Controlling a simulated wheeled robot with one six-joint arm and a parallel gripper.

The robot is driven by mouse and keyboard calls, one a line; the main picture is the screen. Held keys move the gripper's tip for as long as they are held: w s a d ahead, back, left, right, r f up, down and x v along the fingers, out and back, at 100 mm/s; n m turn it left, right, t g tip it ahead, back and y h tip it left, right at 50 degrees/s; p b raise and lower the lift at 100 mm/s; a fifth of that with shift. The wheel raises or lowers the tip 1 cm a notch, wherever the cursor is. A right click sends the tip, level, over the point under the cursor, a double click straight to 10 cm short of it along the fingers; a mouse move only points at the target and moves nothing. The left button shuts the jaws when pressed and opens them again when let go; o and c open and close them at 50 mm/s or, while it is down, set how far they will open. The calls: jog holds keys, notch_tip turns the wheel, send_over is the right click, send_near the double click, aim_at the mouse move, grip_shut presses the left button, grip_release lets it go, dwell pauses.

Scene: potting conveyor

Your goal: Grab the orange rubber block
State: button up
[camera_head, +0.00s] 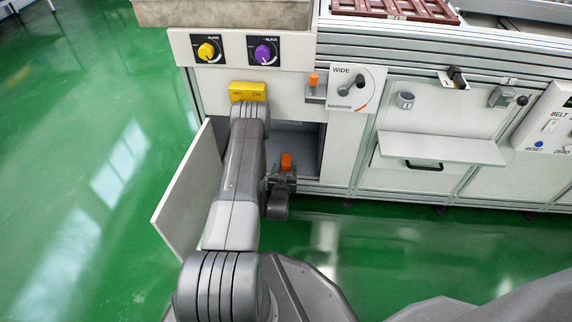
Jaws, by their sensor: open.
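The orange rubber block (286,161) is a small upright orange piece low in the open compartment (305,150) of the white cabinet. My gripper (283,178) is open, directly in front of the block and low at the compartment opening. The lower part of the block is hidden behind the gripper. I cannot tell whether the block lies between the fingers or just beyond them.
An open door panel (180,190) stands left of my arm. Above are a yellow switch box (247,91), yellow and purple knobs, and an orange-topped peg (314,80) on a bracket. A shelf (440,148) juts out at right. Green floor at left is clear.

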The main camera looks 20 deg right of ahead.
aim_at(286, 166)
jog(key=b+x, duration=0.1)
jog(key=x, duration=0.3)
jog(key=shift+d+f, duration=0.1)
jog(key=c, duration=1.1)
jog(key=shift+c, duration=0.2)
